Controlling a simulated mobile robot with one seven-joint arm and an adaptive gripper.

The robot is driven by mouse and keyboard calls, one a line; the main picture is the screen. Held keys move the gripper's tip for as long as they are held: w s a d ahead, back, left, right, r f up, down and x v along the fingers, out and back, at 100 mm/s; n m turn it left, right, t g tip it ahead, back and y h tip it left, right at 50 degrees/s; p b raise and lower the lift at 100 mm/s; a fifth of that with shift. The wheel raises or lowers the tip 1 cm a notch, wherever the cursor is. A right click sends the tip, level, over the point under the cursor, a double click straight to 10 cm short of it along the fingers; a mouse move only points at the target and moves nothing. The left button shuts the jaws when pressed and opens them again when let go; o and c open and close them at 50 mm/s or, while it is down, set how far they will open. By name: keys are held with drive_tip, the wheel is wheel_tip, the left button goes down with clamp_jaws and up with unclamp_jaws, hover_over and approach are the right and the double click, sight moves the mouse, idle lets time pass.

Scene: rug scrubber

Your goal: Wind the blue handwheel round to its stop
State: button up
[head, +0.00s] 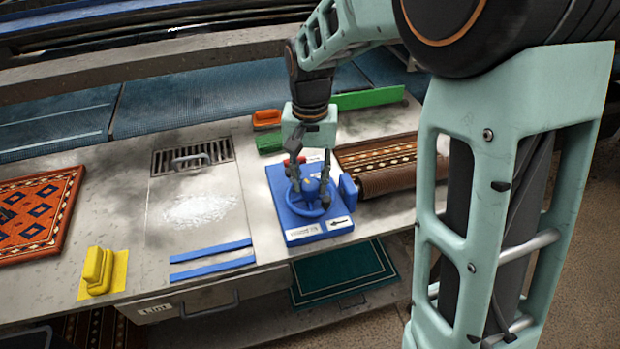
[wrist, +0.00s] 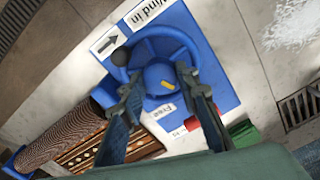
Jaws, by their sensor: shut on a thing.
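The blue handwheel (head: 301,212) lies flat on a blue base plate (head: 276,186) at the bench front. In the wrist view the handwheel (wrist: 191,47) shows a round rim, a domed hub with a yellow mark (wrist: 168,85), and a black knob (wrist: 121,56) at the upper left of the rim. My gripper (head: 309,191) points down over the wheel. In the wrist view my gripper (wrist: 157,84) has one finger on each side of the hub and is shut on it. The knob is outside the fingers. A label reading "Wind in" (wrist: 144,10) and an arrow label (wrist: 107,42) lie beside the wheel.
A rolled patterned rug (head: 385,168) lies right of the plate. A red part (wrist: 193,128) is on the plate's far side. A green block (head: 269,142), orange block (head: 266,118) and yellow block (head: 97,268) stand on the bench. Blue strips (head: 212,260) lie left.

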drive_tip(key=m, duration=0.7)
drive_tip(key=shift+p, duration=0.35)
drive_tip(key=m, duration=0.4)
drive_tip(key=shift+r+p, duration=0.1)
drive_tip(key=shift+p, duration=0.3)
drive_tip(key=m+p, duration=0.1)
drive_tip(key=m, duration=0.2)
drive_tip(key=shift+m, duration=0.3)
drive_tip(key=m+p, duration=0.1)
drive_tip(key=m, duration=0.2)
drive_tip(key=shift+m+p, duration=0.3)
drive_tip(key=m+p, duration=0.2)
drive_tip(key=m, duration=0.1)
drive_tip(key=shift+r+m, duration=0.1)
drive_tip(key=shift+m, duration=0.3)
drive_tip(key=m+p, duration=0.4)
drive_tip(key=shift+m, duration=0.4)
drive_tip(key=shift+m+p, duration=1)
drive_tip(key=shift+p, duration=0.05)
drive_tip(key=shift+w, duration=0.1)
